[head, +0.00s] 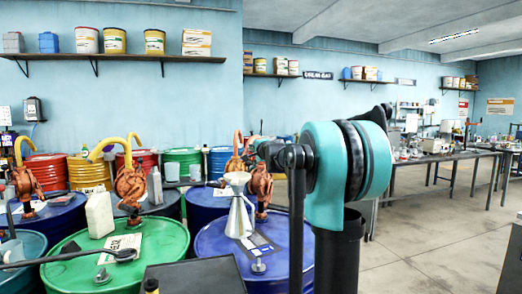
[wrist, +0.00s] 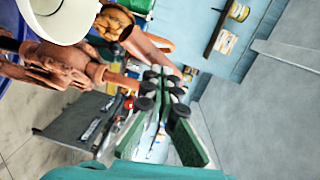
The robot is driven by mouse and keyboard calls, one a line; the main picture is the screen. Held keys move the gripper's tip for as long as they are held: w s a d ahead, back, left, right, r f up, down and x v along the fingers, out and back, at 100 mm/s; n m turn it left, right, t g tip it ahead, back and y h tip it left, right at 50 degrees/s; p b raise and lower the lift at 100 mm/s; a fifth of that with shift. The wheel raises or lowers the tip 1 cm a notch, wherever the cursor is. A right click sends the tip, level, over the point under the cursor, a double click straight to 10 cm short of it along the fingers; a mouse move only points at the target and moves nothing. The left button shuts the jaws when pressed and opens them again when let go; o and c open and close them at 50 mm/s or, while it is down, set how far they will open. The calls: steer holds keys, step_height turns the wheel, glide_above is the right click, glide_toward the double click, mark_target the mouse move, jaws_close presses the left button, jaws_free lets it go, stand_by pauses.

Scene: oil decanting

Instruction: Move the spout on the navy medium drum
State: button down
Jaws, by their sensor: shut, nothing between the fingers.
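Several blue drums stand in the head view: one in front (head: 215,262), one at the left (head: 62,222) and one in the middle (head: 172,210). I cannot tell which is the navy medium one. A rusty orange hand pump (head: 261,187) stands on a blue drum behind the funnel, with an orange curved spout (head: 239,143) near it. In the wrist view, an orange pump body (wrist: 55,62) with a pipe is close at the left of my gripper (wrist: 163,82). My gripper is shut and empty, apart from the pump. In the head view my arm hides part of this area.
A pale funnel (head: 239,205) stands on the front blue drum. A green drum (head: 160,240) bears a cream jug (head: 100,214). Other pumps (head: 130,185) stand at the left. A long table (head: 440,157) and open floor are at the right.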

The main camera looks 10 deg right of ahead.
mark_target(246, 148)
steer(key=shift+w+a, duration=0.4)
steer(key=shift+a, duration=0.25)
steer(key=shift+w+a, duration=0.35)
steer(key=shift+a, duration=0.3)
steer(key=shift+s, duration=0.1)
